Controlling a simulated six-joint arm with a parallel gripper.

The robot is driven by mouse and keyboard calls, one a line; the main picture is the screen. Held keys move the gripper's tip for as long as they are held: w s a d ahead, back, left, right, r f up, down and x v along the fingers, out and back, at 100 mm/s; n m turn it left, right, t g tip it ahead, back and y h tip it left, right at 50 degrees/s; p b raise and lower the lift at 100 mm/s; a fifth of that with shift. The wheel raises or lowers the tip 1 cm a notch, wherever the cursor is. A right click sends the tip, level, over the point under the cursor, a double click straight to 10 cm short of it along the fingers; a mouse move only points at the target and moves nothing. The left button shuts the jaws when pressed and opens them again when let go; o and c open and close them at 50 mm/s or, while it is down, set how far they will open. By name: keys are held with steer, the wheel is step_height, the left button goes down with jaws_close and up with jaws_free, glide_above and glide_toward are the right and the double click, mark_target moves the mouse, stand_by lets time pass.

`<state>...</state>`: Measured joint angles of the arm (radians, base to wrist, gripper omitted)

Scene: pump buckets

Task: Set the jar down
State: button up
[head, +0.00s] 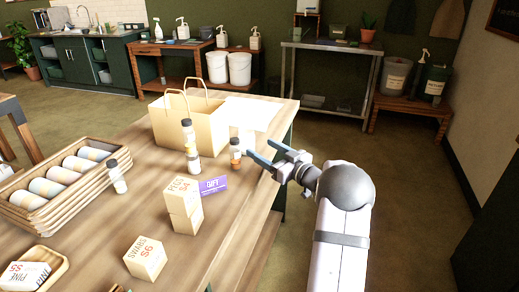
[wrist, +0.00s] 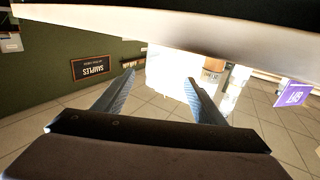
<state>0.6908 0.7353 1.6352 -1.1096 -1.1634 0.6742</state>
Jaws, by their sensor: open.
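A small clear jar (head: 235,153) with a dark lid and orange contents stands upright on the wooden table (head: 225,225), near its right edge. My gripper (head: 251,152) is open, its fingertips just right of this jar, with nothing seen held between them. In the wrist view my gripper (wrist: 160,78) also shows spread fingers, with a bright white area beyond them. Similar dark-lidded jars stand nearby: one (head: 188,134) by the paper bag, another (head: 193,163) just in front of it, and one (head: 118,178) beside the wicker basket. I cannot tell whether fingers and jar touch.
A paper bag (head: 185,120) stands behind the jars, with white paper (head: 250,112) beside it. A purple gift card (head: 213,185) and stacked boxes (head: 184,205) are in front. A wicker basket (head: 75,205) holds cylinders at left. The table's middle front is clear around another box (head: 145,258).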

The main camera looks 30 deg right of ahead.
mark_target(252, 142)
steer(key=shift+o, duration=0.5)
steer(key=shift+p, duration=0.5)
steer(key=shift+d+f, duration=0.1)
steer(key=shift+f, duration=0.1)
steer(key=shift+p+x, duration=0.75)
steer(key=shift+x, duration=2.9)
steer(key=shift+r, duration=0.1)
steer(key=c, duration=1.3)
steer(key=shift+c, duration=0.5)
steer(key=shift+r, duration=0.1)
step_height(252, 142, up, 10)
steer(key=shift+r, duration=0.1)
